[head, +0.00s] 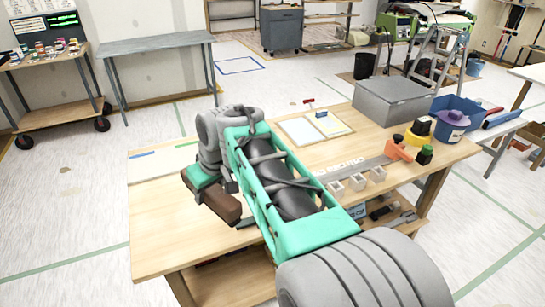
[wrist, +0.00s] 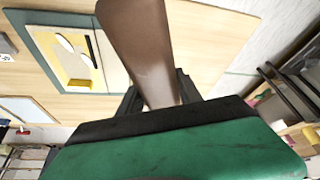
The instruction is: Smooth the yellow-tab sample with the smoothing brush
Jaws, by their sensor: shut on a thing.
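My gripper (head: 205,186) is shut on a brown piece (head: 220,204), which looks like the smoothing brush. In the wrist view this brown brush (wrist: 138,45) passes between the dark jaws and runs up out of the picture. A pale sample with a yellow patch (wrist: 82,84) lies on a grey-edged board at the upper left of the wrist view, apart from the gripper and left of the brush. In the head view I cannot pick out the yellow patch. The brush's far end is not visible in the wrist view.
The wooden table (head: 150,235) also holds a pale board (head: 165,160) with a blue strip, a second framed panel (head: 300,132), a grey box (head: 392,100), small pale cups (head: 357,182), a long metal straightedge (head: 350,166) and a blue bin (head: 452,118). The table's front left is clear.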

